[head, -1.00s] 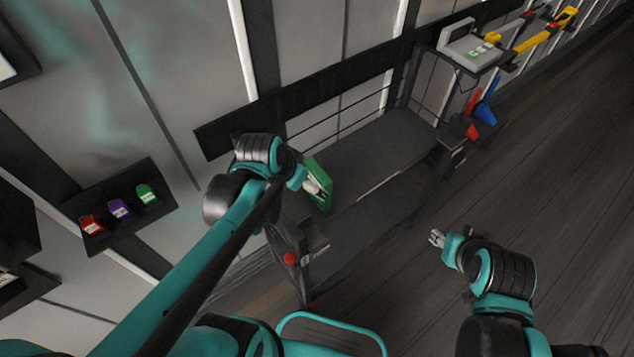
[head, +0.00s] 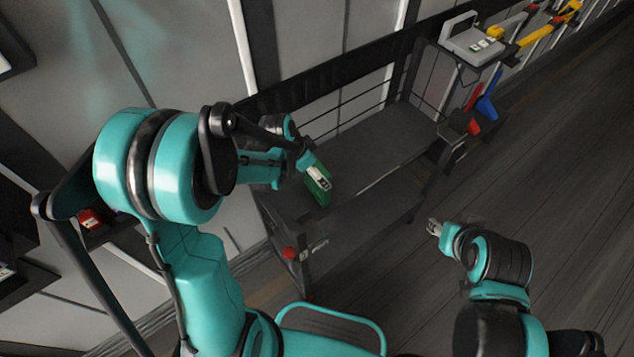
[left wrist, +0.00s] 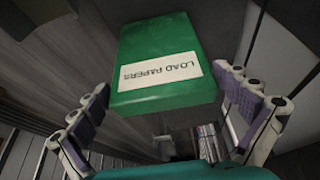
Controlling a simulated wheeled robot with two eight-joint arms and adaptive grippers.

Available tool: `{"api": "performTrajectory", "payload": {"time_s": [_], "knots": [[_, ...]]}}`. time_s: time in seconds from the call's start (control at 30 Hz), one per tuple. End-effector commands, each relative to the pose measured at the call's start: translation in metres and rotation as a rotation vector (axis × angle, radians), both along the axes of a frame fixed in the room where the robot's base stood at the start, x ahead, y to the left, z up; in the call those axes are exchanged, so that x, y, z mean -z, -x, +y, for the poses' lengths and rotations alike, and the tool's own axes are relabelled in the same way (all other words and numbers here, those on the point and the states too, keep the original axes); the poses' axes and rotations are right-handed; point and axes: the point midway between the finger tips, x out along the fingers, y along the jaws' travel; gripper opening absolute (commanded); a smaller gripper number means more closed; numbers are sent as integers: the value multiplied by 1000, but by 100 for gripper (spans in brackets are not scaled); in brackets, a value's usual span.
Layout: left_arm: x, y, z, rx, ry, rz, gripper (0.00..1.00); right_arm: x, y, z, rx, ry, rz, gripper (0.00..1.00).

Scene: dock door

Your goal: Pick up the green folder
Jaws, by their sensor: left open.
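The green folder (head: 318,190) is on the dark cart in the head view, partly covered by my left gripper (head: 317,174). In the left wrist view the green folder (left wrist: 160,50) shows a white label reading "LOAD PAPERS", upside down. My left gripper (left wrist: 165,100) is open there, one finger on each side of the folder's near end, with gaps to both sides. I cannot tell how deep the folder sits between the fingers. My right gripper (head: 434,227) is over the floor, away from the folder; its fingers are too small to read.
The dark cart (head: 375,150) has a bare top right of the folder and a red knob (head: 290,253) at its near corner. A grey case (head: 470,40) stands at the back right, with blue and red items (head: 485,105) below. The floor at right is clear.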

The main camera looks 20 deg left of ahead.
Motion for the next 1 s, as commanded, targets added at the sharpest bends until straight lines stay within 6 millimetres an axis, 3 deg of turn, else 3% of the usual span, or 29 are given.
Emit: {"api": "performTrajectory", "payload": {"time_s": [0.1, 0.33, 0.37, 0.5, 0.53, 0.83, 1.0], "knots": [[19, -5, -5, 1, 0, 0, 100, 11, 0, 0, 0, 0, 0, 40], [20, -6, -6, -1, 0, 0, 100, 10, 0, 0, 0, 0, 0, 40], [20, -6, -6, -1, 0, 0, 97, 10, 0, 0, 0, 0, 0, 40], [20, -6, -6, -1, 0, 0, 60, 10, 0, 0, 0, 0, 0, 40], [20, -6, -6, -1, 0, 0, 59, 10, 0, 0, 0, 0, 0, 40], [19, -6, -6, -1, 0, -1, 59, 9, 0, 0, 0, 0, 0, 40], [6, -6, -6, -1, 0, -1, 59, 2, 0, 0, 0, 0, 0, 40]]}}
